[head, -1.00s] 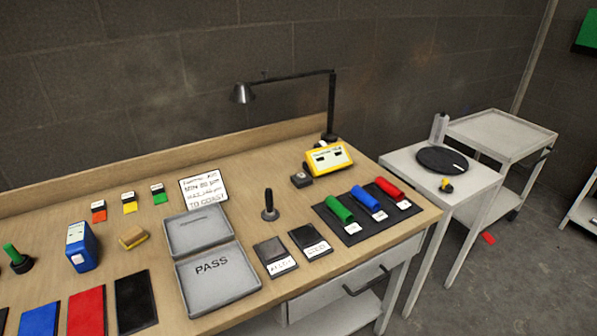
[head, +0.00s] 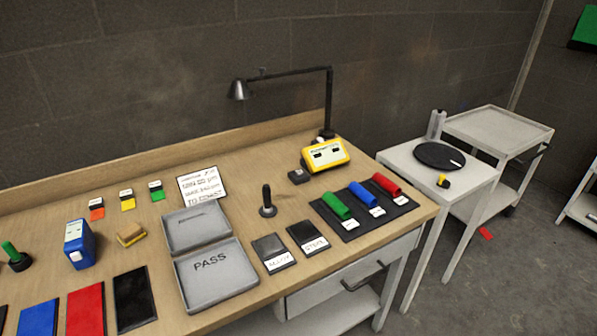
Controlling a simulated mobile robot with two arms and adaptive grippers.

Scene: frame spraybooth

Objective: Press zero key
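A yellow gauge box (head: 325,156) with a pale label and dark marks on its face stands at the back right of the wooden bench, under the lamp. A small dark block with a pale top (head: 299,176) sits just left of it, beside the box. I cannot read which part is the zero key at this size. Neither of my grippers shows in the head view.
The bench (head: 75,203) also holds a black upright handle (head: 267,203), a PASS tray (head: 218,277), a black mat (head: 352,227) with green, blue and red cylinders, and a lamp (head: 239,90). A white trolley (head: 395,160) with a black disc stands to the right.

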